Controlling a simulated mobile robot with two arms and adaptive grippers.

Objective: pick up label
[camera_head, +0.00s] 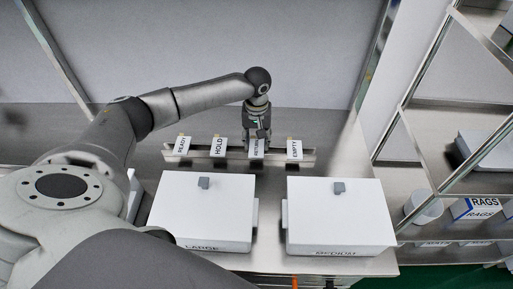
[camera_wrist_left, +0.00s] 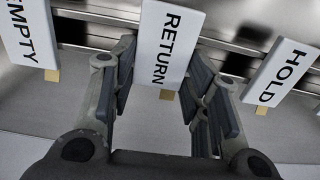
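Several white labels stand in a row on a metal rail (camera_head: 220,153) at the back of the steel table. They read READY (camera_head: 182,146), HOLD (camera_head: 219,147), RETURN (camera_head: 257,149) and EMPTY (camera_head: 294,149). My left gripper (camera_head: 257,136) is over the RETURN label and hides part of it in the head view. In the left wrist view, its fingers (camera_wrist_left: 160,68) are apart on both sides of the RETURN label (camera_wrist_left: 165,45). I cannot tell whether the pads touch its edges. EMPTY (camera_wrist_left: 32,30) and HOLD (camera_wrist_left: 280,72) flank it there. My right gripper is not in view.
Two white lidded boxes, marked LARGE (camera_head: 203,215) and MEDIUM (camera_head: 338,214), stand in front of the rail. A metal shelf (camera_head: 440,160) with containers and a RAGS box (camera_head: 475,208) is at the right. A wall rises behind the labels.

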